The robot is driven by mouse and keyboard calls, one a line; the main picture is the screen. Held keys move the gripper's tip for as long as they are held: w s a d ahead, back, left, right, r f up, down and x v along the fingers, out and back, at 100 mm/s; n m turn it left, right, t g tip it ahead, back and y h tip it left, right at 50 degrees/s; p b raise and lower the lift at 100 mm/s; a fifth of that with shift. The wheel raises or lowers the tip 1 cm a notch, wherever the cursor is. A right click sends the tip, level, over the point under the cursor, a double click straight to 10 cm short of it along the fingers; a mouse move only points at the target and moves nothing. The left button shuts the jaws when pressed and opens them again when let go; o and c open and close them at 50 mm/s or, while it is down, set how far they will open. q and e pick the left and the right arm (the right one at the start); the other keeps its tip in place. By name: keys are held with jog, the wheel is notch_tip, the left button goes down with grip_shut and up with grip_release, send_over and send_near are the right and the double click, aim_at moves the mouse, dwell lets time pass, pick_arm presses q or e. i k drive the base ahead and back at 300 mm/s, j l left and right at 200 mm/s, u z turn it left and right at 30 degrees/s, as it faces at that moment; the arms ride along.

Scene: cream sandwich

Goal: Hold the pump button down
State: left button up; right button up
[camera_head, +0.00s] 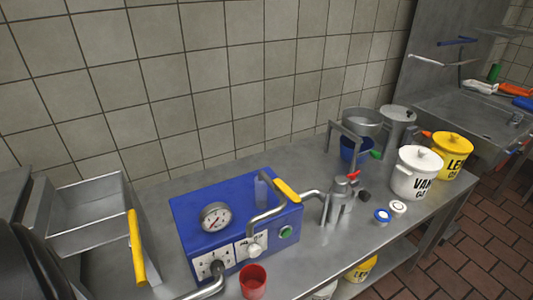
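A blue machine (195,207) stands on the steel counter, with a round pressure gauge (215,217) on its top. A green round button (286,232) sits on its front face at the right; it looks like the pump button, though I cannot read a label. I cannot tell whether it is pressed in. White dial panels (213,261) with knobs are on the front at the left. A bent metal lever with a yellow handle (286,190) crosses the right end of the machine. Neither of my grippers shows, and nothing visible touches the button.
A red cup (253,281) stands in front of the machine. A metal tray with a yellow handle (136,247) is at left; a dark shape (38,258) is at lower left. Metal valve fittings (340,197), a white pot (415,174) and a yellow pot (452,156) stand right.

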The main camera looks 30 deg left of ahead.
aim_at(285, 234)
jog(key=u, duration=1.3)
